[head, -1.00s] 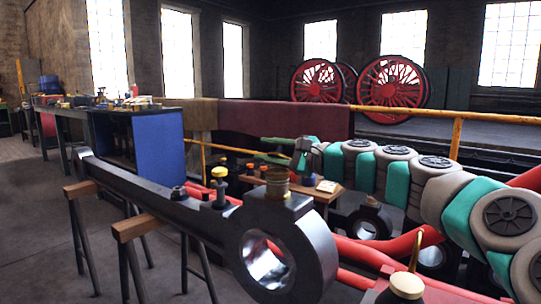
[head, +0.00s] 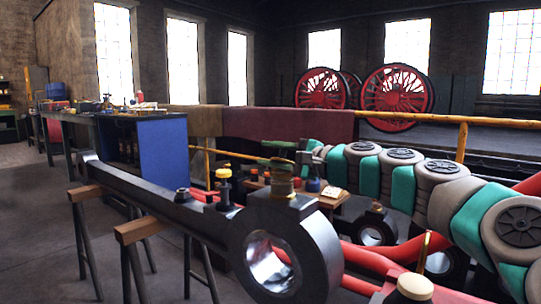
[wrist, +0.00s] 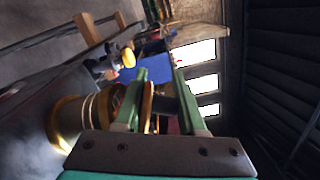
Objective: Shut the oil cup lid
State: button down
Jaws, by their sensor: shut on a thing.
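The oil cup (head: 281,188) is a brass-coloured round cup on top of the dark rod's big end. In the wrist view the cup (wrist: 66,120) is at the left, with pale rings at its rim. Its lid (wrist: 147,108) shows there as a thin golden disc seen edge-on, raised beside the cup's mouth. My gripper (wrist: 162,100) has its green fingers on either side of the lid, shut on it. In the head view my gripper (head: 281,157) is just above the cup and hides its top.
The dark rod (head: 160,199) rests on sawhorses (head: 138,230). A yellow-capped fitting (head: 223,174) stands left of the cup. A pale brass knob (head: 415,287) with an upright thin piece is at lower right. A blue-sided workbench (head: 160,152) stands behind.

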jog(key=shift+r, duration=0.1)
jog(key=c, duration=0.6)
grip_release()
jog(key=shift+c, duration=0.2)
